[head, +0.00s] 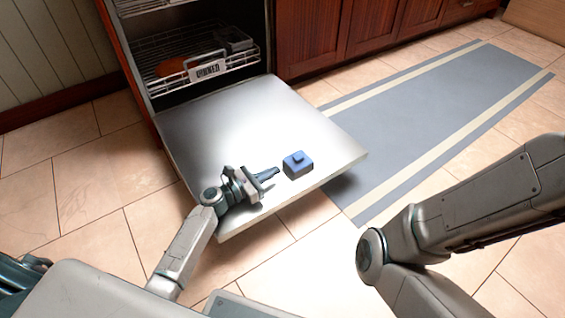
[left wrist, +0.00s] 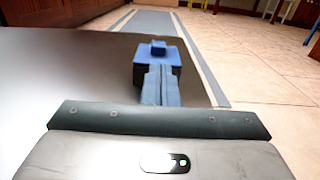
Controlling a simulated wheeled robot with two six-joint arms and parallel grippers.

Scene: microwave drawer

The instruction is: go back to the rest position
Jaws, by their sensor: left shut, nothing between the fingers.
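My left gripper (head: 268,173) is shut and empty, low over the open dishwasher door (head: 205,125). A small blue lidded box (head: 298,165) sits on the door just beyond its fingertips, to their right in the head view. In the left wrist view my shut fingers (left wrist: 160,84) point at the blue box (left wrist: 158,54) and overlap its lower front, so I cannot tell whether they touch it. My right arm's links show at the right of the head view, but its gripper is out of view.
The dishwasher's wire racks (head: 200,62) hold a few items and a small lettered sign (head: 207,70). Wooden cabinets (head: 345,35) stand to the right. A grey-blue striped rug (head: 430,105) lies on the tiled floor beside the open door.

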